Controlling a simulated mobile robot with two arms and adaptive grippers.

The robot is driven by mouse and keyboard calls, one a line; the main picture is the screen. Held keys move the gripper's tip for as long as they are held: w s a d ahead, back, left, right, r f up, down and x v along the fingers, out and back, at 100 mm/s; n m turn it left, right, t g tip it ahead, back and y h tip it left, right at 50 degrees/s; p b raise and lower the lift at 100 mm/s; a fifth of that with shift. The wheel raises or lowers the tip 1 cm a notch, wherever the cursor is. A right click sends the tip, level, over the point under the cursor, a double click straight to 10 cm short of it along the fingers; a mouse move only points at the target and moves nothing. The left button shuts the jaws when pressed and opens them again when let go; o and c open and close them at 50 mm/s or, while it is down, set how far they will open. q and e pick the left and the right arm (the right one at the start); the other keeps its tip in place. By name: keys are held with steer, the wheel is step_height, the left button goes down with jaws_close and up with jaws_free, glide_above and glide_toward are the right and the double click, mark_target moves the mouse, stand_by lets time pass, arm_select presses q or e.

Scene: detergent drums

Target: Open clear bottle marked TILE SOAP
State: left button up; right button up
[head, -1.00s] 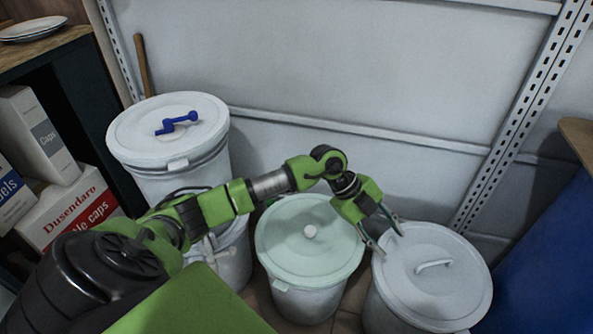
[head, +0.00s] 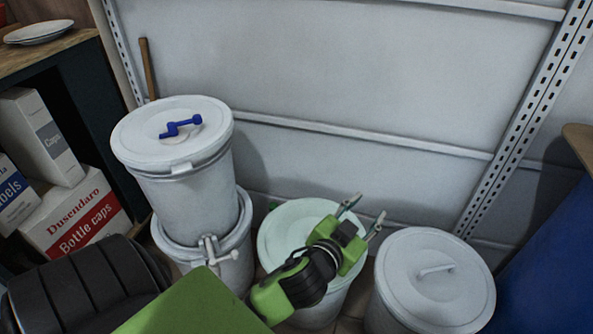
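No clear bottle and no TILE SOAP marking can be made out in the head view. A white drum (head: 183,185) with a blue crank on its lid stands on a lower drum (head: 223,272) with a white tap. A drum with a pale green lid (head: 285,228) is in the middle, partly hidden by my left arm. A white drum (head: 421,268) with a bar handle on its lid is at the right. My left gripper (head: 364,210) is open and empty above the middle drum's right side, its fingers pointing up and right. My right gripper is not in view.
A wooden stick (head: 148,68) leans on the back wall. A blue panel (head: 553,262) bounds the right side.

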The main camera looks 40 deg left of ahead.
arm_select(q)
steer(key=s+d+f+g, duration=0.1)
steer(key=s+f+g, duration=0.5)
steer(key=s, duration=0.7)
steer(key=s+d+f+g+h, duration=0.1)
steer(key=s+f+g, duration=0.4)
steer(key=s+f, duration=0.4)
steer(key=s, duration=0.3)
steer(key=shift+s+f+g+h, duration=0.3)
steer(key=shift+s+f+g, duration=0.05)
steer(key=shift+f+g, duration=0.05)
